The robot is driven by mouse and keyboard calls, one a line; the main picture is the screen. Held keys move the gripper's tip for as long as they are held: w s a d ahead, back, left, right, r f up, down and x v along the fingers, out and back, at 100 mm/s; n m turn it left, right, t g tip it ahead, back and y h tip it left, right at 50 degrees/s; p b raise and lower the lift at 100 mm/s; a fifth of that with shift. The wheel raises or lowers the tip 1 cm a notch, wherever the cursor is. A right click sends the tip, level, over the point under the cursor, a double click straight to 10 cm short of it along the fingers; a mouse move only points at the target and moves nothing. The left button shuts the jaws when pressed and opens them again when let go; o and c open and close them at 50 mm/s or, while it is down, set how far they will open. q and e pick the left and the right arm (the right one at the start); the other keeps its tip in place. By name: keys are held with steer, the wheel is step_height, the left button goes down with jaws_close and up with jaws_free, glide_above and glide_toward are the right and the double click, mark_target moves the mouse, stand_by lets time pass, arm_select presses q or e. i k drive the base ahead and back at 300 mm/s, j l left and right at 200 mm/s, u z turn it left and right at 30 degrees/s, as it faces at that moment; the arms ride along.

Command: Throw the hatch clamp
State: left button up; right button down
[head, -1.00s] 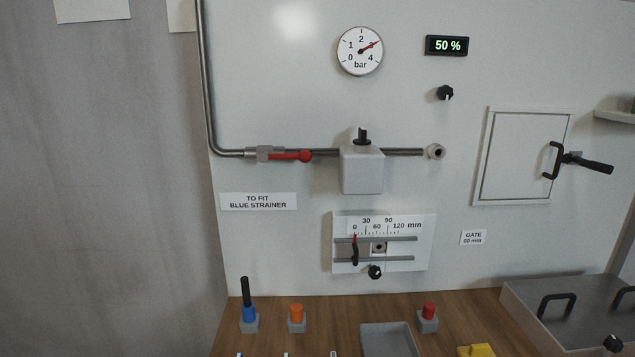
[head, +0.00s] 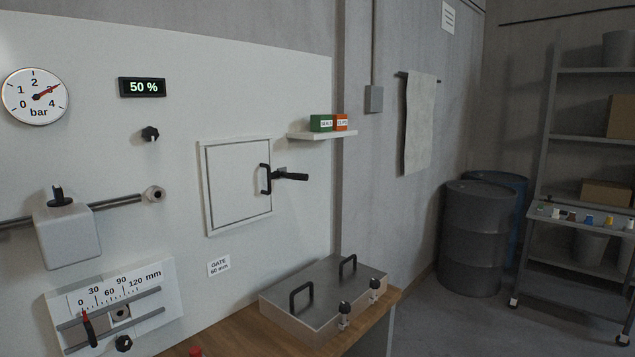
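The hatch (head: 238,187) is a square grey door in a frame on the white panel, and it looks closed. It has a black pull handle (head: 265,180) on its right side. The hatch clamp (head: 291,176) is a black lever to the right of that handle, sticking out roughly level to the right. A second lidded unit, a metal box (head: 322,293) with two black handles, sits on the bench, with two black-topped knobs or clamps (head: 345,309) along its front edge. Neither of my grippers shows in the head view.
A small shelf (head: 321,135) with green and orange boxes is right of and above the hatch. The gauge slide (head: 112,306) and grey valve box (head: 68,236) are at left. Drums (head: 473,240) and a trolley rack (head: 577,241) stand at right, with clear floor before them.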

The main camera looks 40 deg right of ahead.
mark_target(303, 177)
steer(key=z, duration=1.05)
steer(key=i+l+u, duration=0.1)
steer(key=u, duration=0.9)
steer(key=l+u, duration=0.65)
steer(key=l, duration=0.15)
steer(key=l+u, duration=0.1)
steer(key=l, duration=0.45)
steer(key=k+l, duration=0.1)
steer(key=l, duration=0.4)
steer(key=k+l+u, duration=0.15)
steer(key=l, duration=0.35)
steer(key=i, duration=0.05)
